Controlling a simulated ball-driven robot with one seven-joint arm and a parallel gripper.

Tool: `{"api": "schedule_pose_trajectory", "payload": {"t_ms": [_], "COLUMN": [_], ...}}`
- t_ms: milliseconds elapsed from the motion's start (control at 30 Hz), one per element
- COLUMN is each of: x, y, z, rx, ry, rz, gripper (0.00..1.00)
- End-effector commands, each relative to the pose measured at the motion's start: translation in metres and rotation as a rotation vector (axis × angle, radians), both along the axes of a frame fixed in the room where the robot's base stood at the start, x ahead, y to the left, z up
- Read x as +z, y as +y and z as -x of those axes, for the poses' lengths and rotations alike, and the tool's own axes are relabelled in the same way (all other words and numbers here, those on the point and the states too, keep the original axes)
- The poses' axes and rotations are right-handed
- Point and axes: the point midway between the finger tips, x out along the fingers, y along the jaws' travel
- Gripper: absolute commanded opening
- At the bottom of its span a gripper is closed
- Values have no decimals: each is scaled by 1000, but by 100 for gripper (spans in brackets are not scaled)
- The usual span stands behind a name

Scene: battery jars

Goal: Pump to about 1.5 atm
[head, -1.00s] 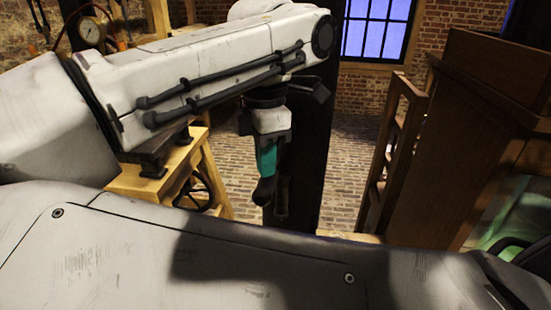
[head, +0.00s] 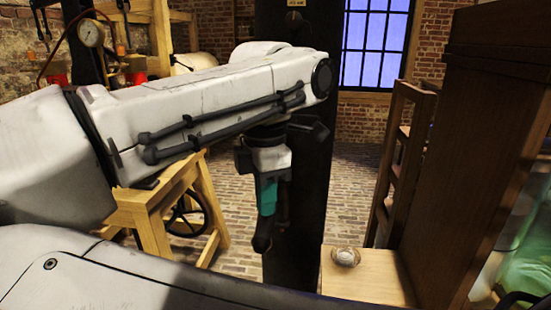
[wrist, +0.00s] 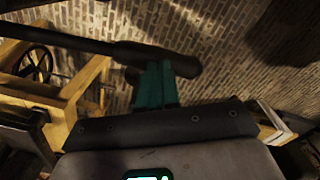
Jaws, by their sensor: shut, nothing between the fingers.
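A round pressure gauge (head: 91,33) with a pale dial and a reddish-brown hose shows at the upper left of the head view. Its reading is too small to make out. A dark spoked wheel (head: 186,214) stands by a light wooden frame (head: 150,210), partly behind my arm. The wheel also shows at the left of the wrist view (wrist: 35,63).
A dark upright post (head: 305,170) stands behind my gripper. At the right are a tall brown wooden cabinet (head: 480,130), a wooden ladder-like rack (head: 385,170) and a low wooden top (head: 365,282) bearing a small round object (head: 346,257). Brick floor (head: 345,190) lies open between.

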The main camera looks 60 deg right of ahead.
Motion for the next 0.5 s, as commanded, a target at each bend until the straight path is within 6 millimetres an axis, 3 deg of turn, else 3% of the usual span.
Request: {"api": "schedule_pose_trajectory", "payload": {"t_ms": [167, 500], "x": [20, 90], "y": [1, 1], "z": [0, 0], "rx": [1, 2], "ry": [1, 0], "rz": [-5, -4], "gripper": [0, 0]}}
